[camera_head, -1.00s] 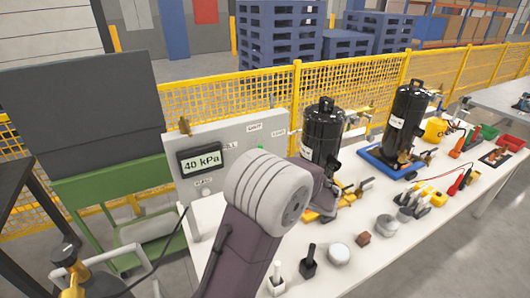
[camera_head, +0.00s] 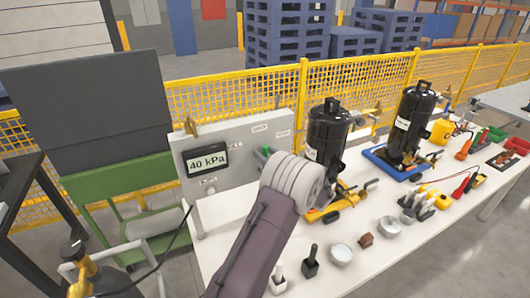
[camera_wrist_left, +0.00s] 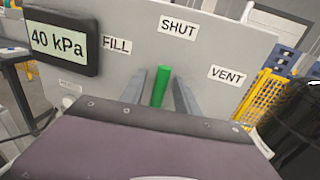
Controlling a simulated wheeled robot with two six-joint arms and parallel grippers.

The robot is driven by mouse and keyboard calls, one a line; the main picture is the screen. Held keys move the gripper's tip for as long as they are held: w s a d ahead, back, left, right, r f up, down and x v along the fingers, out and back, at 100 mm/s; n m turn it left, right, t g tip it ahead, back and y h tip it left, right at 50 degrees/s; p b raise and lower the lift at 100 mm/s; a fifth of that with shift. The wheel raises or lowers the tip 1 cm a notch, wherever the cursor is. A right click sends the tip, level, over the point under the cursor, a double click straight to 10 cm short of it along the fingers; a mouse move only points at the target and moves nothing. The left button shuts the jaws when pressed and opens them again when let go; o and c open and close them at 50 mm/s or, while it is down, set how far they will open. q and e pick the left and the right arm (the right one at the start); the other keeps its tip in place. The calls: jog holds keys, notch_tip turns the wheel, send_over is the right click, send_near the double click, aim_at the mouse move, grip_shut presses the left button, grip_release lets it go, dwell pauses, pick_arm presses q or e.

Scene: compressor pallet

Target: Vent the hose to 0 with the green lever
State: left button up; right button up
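The green lever (camera_wrist_left: 161,87) stands upright on the grey panel (camera_wrist_left: 120,18), below the SHUT label and between the FILL and VENT labels. In the head view its green end (camera_head: 266,150) shows just past my left wrist. The display (camera_head: 207,160) reads 40 kPa; it also shows in the left wrist view (camera_wrist_left: 59,42). My left gripper (camera_wrist_left: 160,88) is open, one finger on each side of the lever. A narrow gap seems to show on both sides; whether a finger touches is unclear. In the head view my wrist hides most of the gripper. My right gripper is not in view.
A black compressor (camera_head: 326,140) stands close to the right of my left wrist. Another (camera_head: 409,125) stands on a blue base farther right. The white table (camera_head: 372,262) holds small parts and tools. A yellow mesh fence (camera_head: 220,95) runs behind.

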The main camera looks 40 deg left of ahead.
pick_arm(q)
jog(key=shift+a, duration=0.1)
grip_shut()
dwell(1.4)
